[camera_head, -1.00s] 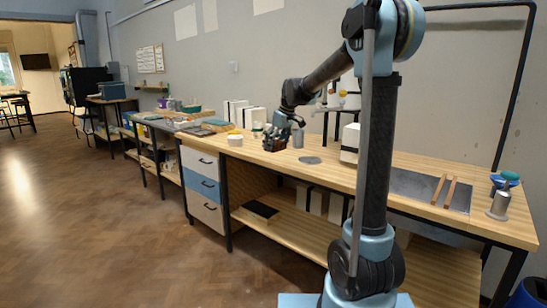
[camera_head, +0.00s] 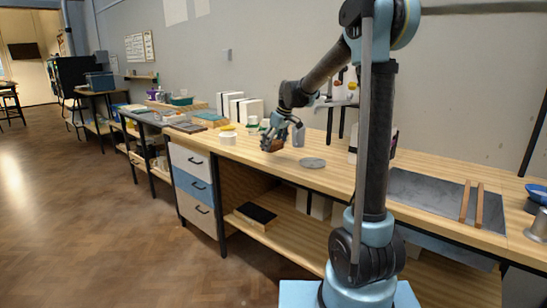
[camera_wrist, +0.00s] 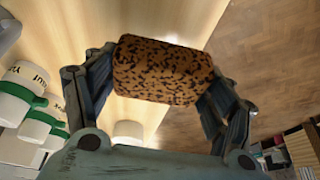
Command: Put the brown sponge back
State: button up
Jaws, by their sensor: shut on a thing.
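The brown sponge (camera_wrist: 162,71), speckled with black, is held between the two fingers of my gripper (camera_wrist: 160,90) in the wrist view. The fingers press on its two ends. In the head view my gripper (camera_head: 276,141) is low over the front part of the wooden bench (camera_head: 330,178), with the sponge (camera_head: 270,146) small and dark beneath it. I cannot tell from the head view whether the sponge touches the bench top.
A white tub (camera_head: 228,138) with something yellow above it stands left of my gripper. White jars with green bands (camera_wrist: 22,90) stand close by. A grey slab (camera_head: 425,195) with two wooden sticks lies farther right.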

aim_at(274, 161)
jog(key=shift+d+f, duration=0.15)
jog(key=shift+f, duration=2.45)
jog(key=o, duration=1)
jog(key=shift+r, duration=0.1)
